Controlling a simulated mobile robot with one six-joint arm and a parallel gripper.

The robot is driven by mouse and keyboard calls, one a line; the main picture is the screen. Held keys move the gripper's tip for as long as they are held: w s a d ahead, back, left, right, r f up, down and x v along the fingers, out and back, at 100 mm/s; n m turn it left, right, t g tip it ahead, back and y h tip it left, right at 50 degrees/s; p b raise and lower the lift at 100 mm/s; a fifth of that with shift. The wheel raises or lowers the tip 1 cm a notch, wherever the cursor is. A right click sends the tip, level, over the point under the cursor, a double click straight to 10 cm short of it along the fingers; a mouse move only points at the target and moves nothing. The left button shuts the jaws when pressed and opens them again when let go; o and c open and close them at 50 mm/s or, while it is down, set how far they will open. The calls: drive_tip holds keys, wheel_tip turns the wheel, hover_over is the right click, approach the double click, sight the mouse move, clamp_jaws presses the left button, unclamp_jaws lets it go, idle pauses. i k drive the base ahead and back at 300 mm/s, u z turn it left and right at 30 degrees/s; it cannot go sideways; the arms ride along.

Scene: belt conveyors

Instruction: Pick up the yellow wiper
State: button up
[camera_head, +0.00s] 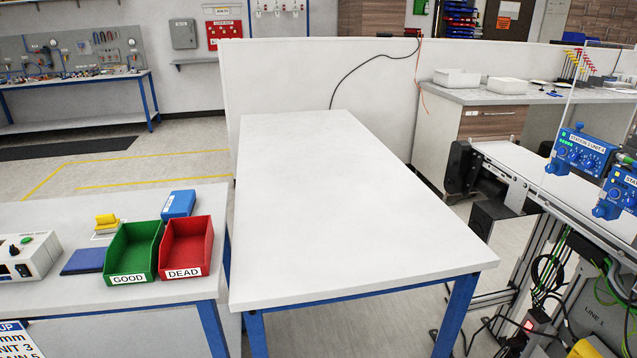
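A small yellow object (106,220) sits on the left white table, just behind and left of the green bin. It looks like a block on a pale flat base, and it may be the yellow wiper; it is too small to tell for sure. Another yellow thing (586,349) shows at the bottom right edge by the conveyor, cut off by the frame. My gripper is not in view.
On the left table (185,287) stand a green GOOD bin (128,279), a red DEAD bin (184,272), blue items and a grey device (24,262). The middle white table (340,200) is bare. A conveyor (540,180) with cables stands at right.

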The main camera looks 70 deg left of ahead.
sight(107, 223)
drive_tip(key=u, duration=0.85)
drive_tip(key=k, duration=0.1)
drive_tip(key=u, duration=3)
drive_tip(key=k, duration=0.7)
drive_tip(key=z, duration=0.25)
drive_tip(key=i, duration=0.7)
drive_tip(key=z, duration=0.25)
